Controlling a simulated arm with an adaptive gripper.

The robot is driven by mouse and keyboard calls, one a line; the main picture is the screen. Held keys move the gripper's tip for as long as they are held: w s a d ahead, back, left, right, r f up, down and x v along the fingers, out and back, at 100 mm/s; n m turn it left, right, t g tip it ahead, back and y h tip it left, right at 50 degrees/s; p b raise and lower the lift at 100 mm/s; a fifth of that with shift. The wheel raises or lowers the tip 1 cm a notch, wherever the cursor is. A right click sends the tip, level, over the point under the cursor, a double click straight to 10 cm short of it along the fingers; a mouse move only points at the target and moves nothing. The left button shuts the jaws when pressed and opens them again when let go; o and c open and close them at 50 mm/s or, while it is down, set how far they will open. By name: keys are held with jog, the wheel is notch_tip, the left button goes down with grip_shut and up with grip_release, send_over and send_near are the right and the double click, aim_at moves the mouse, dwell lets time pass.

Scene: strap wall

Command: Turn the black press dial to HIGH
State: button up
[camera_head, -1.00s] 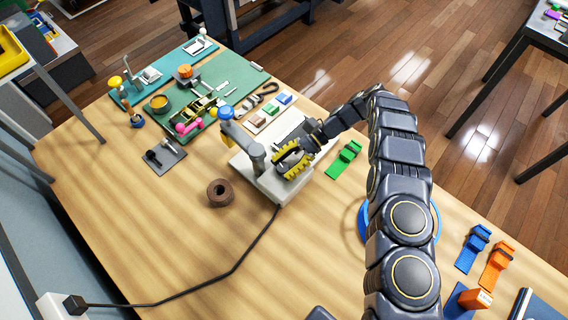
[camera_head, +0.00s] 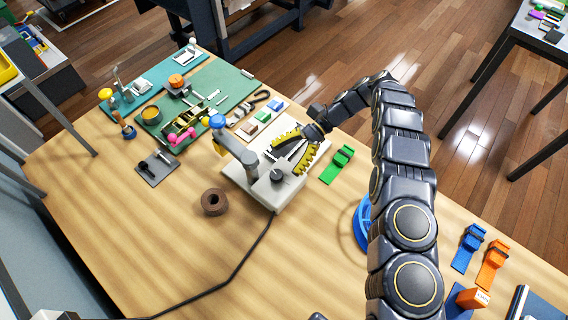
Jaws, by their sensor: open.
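The press (camera_head: 234,148) stands on a white base (camera_head: 288,207) in the middle of the table, with a grey arm and a blue top. The black dial (camera_head: 277,176) sits on the front part of the base, with small markings around it that are too small to read. My gripper (camera_head: 301,160) has yellow ribbed fingers spread apart and is empty. It is over the base, just behind and to the right of the dial, and appears apart from it. The dial's pointer direction cannot be made out.
A brown roll (camera_head: 214,202) lies left of the press. A black cable (camera_head: 247,256) runs from the base to the front left. A green strap piece (camera_head: 337,165) lies right of the base. A blue ring (camera_head: 361,222) is partly behind my arm. Green mats (camera_head: 228,83) with tools lie at the back left.

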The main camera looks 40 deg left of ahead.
jog(key=shift+r, duration=1.9)
jog(key=d+r+t, duration=0.6)
jog(key=d+r, duration=0.9)
jog(key=s+d+r+n+t+h, duration=0.1)
jog(key=s+d+t, duration=0.1)
jog(key=s+d, duration=0.5)
jog(key=s+d+r+n+t+h, duration=0.1)
jog(key=s+d+t+h, duration=0.1)
jog(key=s+d, duration=0.6)
jog(key=d+t, duration=0.1)
jog(key=d, duration=0.4)
jog(key=shift+s+n, duration=0.3)
jog(key=shift+n, duration=0.1)
